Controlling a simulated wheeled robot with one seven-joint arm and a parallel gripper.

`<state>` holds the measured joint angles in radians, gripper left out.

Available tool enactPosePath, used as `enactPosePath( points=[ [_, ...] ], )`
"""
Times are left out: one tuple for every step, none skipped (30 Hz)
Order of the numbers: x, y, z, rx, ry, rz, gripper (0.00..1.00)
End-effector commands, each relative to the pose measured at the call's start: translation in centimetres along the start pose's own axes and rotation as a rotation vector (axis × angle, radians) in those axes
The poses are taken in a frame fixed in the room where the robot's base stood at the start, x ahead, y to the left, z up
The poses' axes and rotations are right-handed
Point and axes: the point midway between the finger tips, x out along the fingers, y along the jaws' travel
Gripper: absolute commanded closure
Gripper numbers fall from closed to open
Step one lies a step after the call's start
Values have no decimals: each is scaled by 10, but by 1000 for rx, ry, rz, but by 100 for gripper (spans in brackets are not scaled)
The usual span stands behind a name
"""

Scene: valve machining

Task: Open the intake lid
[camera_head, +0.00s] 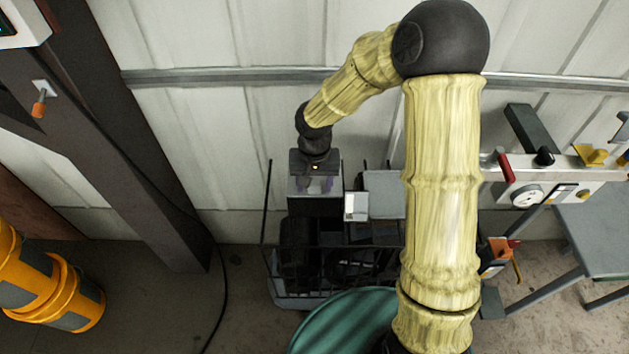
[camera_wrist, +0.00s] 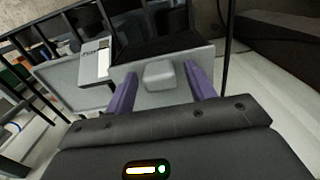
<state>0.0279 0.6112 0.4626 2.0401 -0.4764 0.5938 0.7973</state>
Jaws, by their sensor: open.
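The intake lid looks like a light grey flat panel (camera_wrist: 150,97) with a small raised block-like knob (camera_wrist: 159,75), seen in the wrist view. My gripper (camera_wrist: 161,76) has its two purple fingers apart, one on each side of the knob. I cannot tell whether either finger touches it. In the head view, my gripper (camera_head: 316,186) points down over a grey-topped dark box near the wall. The knob is hidden there by my wrist. The lid seems to lie shut, though its hinge is not clear.
A white labelled block (camera_head: 356,206) stands right of the gripper. A black wire-frame cart (camera_head: 335,262) surrounds the box, with a thin upright post at its left. A green drum (camera_head: 345,322) is in front. A yellow-orange post (camera_head: 40,285) is at lower left. The corrugated wall is close behind.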

Motion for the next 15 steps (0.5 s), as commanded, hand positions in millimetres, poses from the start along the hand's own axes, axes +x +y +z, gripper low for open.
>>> enactPosePath(
  points=[
    [0,0,0,0,0,0,45],
    [0,0,0,0,0,0,45],
    [0,0,0,0,0,0,45],
    [0,0,0,0,0,0,45],
    [0,0,0,0,0,0,45],
    [0,0,0,0,0,0,47],
    [0,0,0,0,0,0,53],
    [0,0,0,0,0,0,59],
    [0,0,0,0,0,0,67],
    [0,0,0,0,0,0,73],
    [0,0,0,0,0,0,79],
    [0,0,0,0,0,0,87],
    [0,0,0,0,0,0,93],
    [0,0,0,0,0,0,98],
    [0,0,0,0,0,0,100]
  ],
)
